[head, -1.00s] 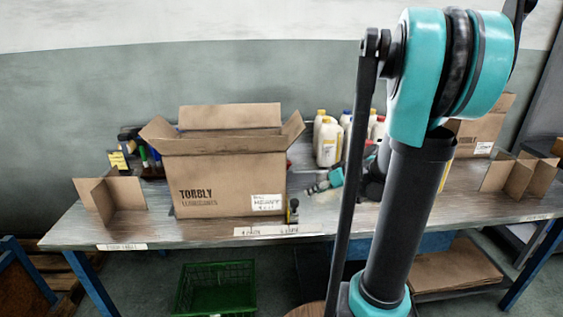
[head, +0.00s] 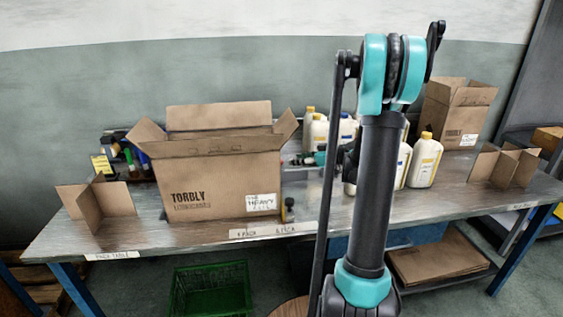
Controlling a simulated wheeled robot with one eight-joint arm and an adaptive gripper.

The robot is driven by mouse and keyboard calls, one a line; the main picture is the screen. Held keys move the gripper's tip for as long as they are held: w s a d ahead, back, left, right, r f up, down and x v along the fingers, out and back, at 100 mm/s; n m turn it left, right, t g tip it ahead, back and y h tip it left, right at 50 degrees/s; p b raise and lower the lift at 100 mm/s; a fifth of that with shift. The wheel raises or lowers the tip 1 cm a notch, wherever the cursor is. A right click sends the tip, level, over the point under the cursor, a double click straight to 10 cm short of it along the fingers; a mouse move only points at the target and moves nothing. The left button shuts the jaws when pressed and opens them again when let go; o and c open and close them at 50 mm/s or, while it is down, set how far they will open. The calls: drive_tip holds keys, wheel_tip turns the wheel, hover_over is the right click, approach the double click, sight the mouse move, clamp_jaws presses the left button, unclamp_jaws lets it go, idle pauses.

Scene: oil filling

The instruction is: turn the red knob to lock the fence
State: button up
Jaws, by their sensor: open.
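I cannot make out a red knob in the head view. A small dark upright fitting with a yellowish part (head: 289,210) stands at the front right corner of the large open carton (head: 225,185). I cannot tell if it belongs to the fence. My gripper (head: 303,160) is small in the picture, just right of the carton's upper part and above the table, apart from the dark fitting. It is open, and I see nothing held in it. My own arm hides part of the table right of the carton.
The pack table (head: 190,236) also holds cardboard dividers at the left (head: 100,203) and right (head: 503,168), several bottles (head: 424,161) and a smaller carton (head: 458,115) at the back right. A green crate (head: 211,290) is below the table's front edge.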

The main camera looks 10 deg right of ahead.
sight(282, 161)
drive_tip(key=x, duration=0.9)
drive_tip(key=shift+a+f, duration=0.1)
drive_tip(key=c, duration=0.9)
drive_tip(key=shift+s+a+m+t+h, duration=0.1)
drive_tip(key=shift+a+m+t+h, duration=0.15)
drive_tip(key=shift+m+t+h, duration=1.15)
drive_tip(key=shift+m+h, duration=0.8)
drive_tip(key=o, duration=0.9)
